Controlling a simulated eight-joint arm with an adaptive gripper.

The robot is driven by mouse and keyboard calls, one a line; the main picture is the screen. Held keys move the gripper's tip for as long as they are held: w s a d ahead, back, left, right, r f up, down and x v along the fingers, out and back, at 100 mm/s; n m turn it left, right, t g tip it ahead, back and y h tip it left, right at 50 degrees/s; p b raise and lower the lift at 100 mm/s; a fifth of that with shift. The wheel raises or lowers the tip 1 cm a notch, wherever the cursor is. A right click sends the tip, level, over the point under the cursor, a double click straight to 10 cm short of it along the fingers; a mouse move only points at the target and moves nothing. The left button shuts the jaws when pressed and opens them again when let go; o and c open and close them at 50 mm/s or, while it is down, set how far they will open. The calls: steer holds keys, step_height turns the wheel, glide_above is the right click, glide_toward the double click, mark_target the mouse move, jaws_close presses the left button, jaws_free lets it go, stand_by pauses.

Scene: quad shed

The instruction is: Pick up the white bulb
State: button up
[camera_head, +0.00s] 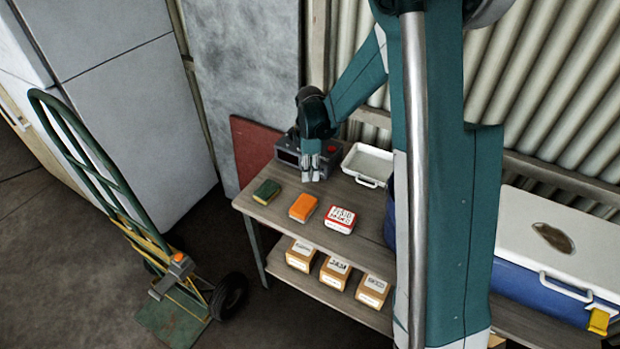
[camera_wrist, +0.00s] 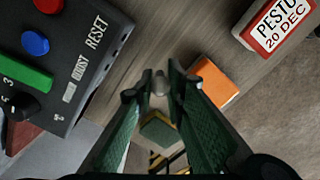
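My gripper (camera_wrist: 160,80) points down at the wooden top by the grey control box, with its two green fingers close together at the tips. It also shows in the head view (camera_head: 313,176). A small pale rounded thing (camera_wrist: 160,85), which looks like the white bulb, sits between the fingertips. The fingers hide part of it, and I cannot tell whether they press on it or whether it touches the wood. In the head view I cannot make the bulb out apart from the fingertips.
The control box (camera_head: 292,150) has coloured buttons. A white tray (camera_head: 368,163) stands right of it. Green (camera_head: 267,191), orange (camera_head: 303,207) and red-and-white (camera_head: 341,219) boxes line the front of the bench (camera_head: 372,222). Cardboard boxes (camera_head: 335,272) sit below; a hand truck (camera_head: 115,195) stands left.

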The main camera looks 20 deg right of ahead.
steer(key=shift+r, duration=2.05)
